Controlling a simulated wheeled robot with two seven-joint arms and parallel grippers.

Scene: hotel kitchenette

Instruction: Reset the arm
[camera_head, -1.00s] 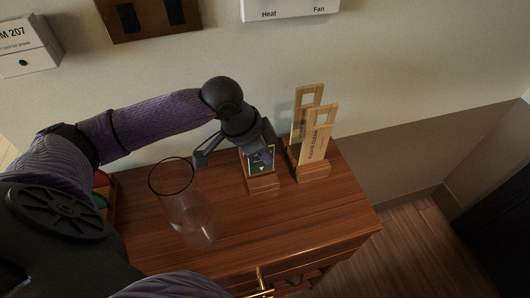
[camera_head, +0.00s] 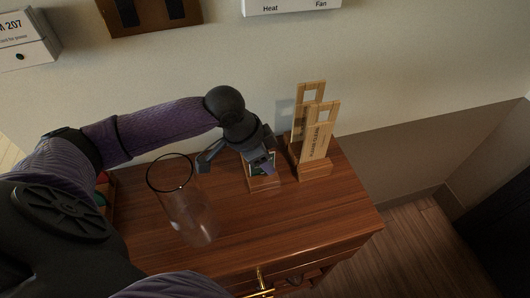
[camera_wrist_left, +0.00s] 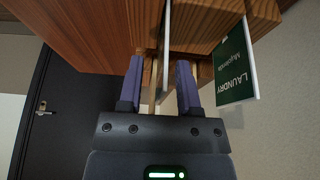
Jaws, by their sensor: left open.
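My left gripper (camera_head: 236,165) reaches over the wooden cabinet top from the left. It is open, and its two purple fingers (camera_wrist_left: 160,85) are spread in the wrist view. Thin upright edges show between and beyond the fingers there; contact cannot be judged. A small dark green sign in a wooden block (camera_head: 264,184) is partly hidden behind the gripper. A green "LAUNDRY" sign (camera_wrist_left: 236,68) shows right of the fingers in the wrist view. My right gripper is not in view.
A tall clear glass (camera_head: 196,220) stands left of the gripper, close to my arm. Wooden hangtags in a stand (camera_head: 315,171) stand just right of it. The cabinet top (camera_head: 310,220) is clear toward the front right. The wall (camera_head: 390,75) is behind.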

